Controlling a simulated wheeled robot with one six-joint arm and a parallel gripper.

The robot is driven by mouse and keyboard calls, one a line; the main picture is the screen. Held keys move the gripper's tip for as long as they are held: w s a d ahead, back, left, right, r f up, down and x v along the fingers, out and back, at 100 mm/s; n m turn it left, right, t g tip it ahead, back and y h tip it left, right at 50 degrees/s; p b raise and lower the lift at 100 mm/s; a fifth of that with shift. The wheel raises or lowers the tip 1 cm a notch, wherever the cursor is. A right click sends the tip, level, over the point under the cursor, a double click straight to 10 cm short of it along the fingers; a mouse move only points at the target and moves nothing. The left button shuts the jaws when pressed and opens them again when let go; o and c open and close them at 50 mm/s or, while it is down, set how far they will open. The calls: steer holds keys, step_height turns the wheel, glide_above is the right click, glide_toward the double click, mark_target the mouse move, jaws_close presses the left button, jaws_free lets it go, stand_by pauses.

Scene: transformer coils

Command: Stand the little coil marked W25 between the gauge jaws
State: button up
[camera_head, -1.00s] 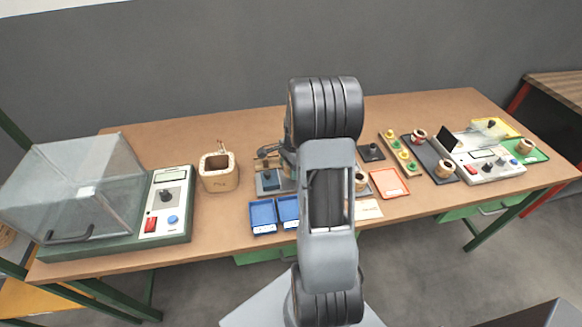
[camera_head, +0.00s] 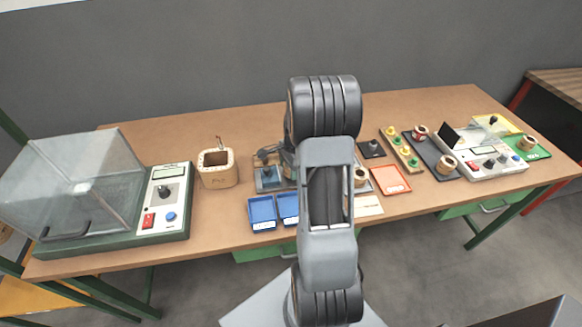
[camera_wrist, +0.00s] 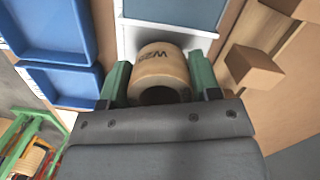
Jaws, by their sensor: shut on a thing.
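In the wrist view my gripper (camera_wrist: 156,88) is shut on the small tan coil (camera_wrist: 160,66) marked W25. One green finger presses on each side of it, and the mark faces the camera. The coil's dark bore faces the gripper body. Beyond the coil lies a blue-grey plate (camera_wrist: 175,12) with a pale border; I cannot tell whether the coil touches it. Wooden blocks (camera_wrist: 255,66) stand to the right, apart from the coil. In the head view my arm hides the gripper and coil. A grey-blue fixture (camera_head: 268,184) shows left of the arm; I cannot clearly make out gauge jaws.
Two blue trays (camera_head: 262,211) lie at the front, left of my arm; they also show in the wrist view (camera_wrist: 45,25). A wooden pot (camera_head: 217,170) and a clear-covered machine (camera_head: 80,190) stand left. An orange tray (camera_head: 391,180) and instruments stand right.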

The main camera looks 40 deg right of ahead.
steer(key=shift+f+b, duration=0.35)
steer(key=shift+f, duration=0.3)
steer(key=o, duration=1.1)
steer(key=shift+o, duration=0.6)
steer(key=shift+o, duration=0.8)
steer(key=shift+r, duration=0.15)
step_height(320, 180, up, 8)
steer(key=p, duration=0.6)
